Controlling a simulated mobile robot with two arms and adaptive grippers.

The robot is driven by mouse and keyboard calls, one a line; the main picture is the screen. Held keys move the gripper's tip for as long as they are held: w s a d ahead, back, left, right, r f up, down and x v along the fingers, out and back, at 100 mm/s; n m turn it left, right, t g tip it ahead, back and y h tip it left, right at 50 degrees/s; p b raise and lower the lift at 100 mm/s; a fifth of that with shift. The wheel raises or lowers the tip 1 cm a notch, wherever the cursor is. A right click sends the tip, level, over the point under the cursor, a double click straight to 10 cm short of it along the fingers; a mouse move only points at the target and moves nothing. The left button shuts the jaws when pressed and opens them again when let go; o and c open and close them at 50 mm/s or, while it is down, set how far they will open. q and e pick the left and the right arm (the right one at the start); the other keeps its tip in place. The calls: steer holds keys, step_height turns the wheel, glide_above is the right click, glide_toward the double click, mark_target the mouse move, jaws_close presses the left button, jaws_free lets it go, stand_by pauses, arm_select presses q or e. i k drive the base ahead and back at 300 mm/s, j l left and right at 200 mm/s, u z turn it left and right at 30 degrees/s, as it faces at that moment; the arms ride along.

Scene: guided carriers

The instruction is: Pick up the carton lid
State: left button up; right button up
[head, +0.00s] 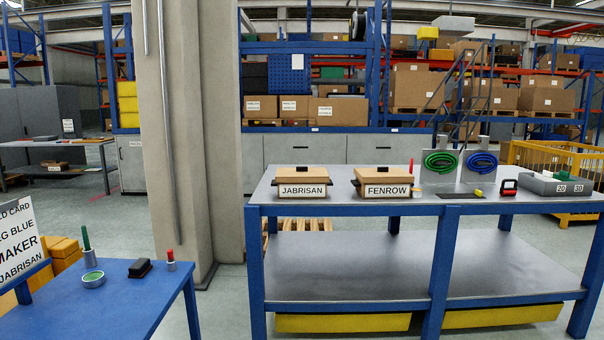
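Two small tan cartons stand side by side on the grey top of the blue-framed workbench (345,198). The left carton (302,182) bears a label reading JABRISAN. The right carton (384,183) bears a label reading FENROW. Neither of my grippers is in view.
A blue table (140,295) at lower left holds a green-rimmed round tin (93,279), a black block (140,268) and marker-like sticks. A sign (18,238) there includes JABRISAN. Green (440,163) and blue coils (482,164) and a grey tray (545,184) stand right on the workbench.

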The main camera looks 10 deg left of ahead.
mark_target(297, 174)
steer(key=i, duration=1.35)
steer(key=l+z, duration=0.05)
steer(key=l, duration=0.1)
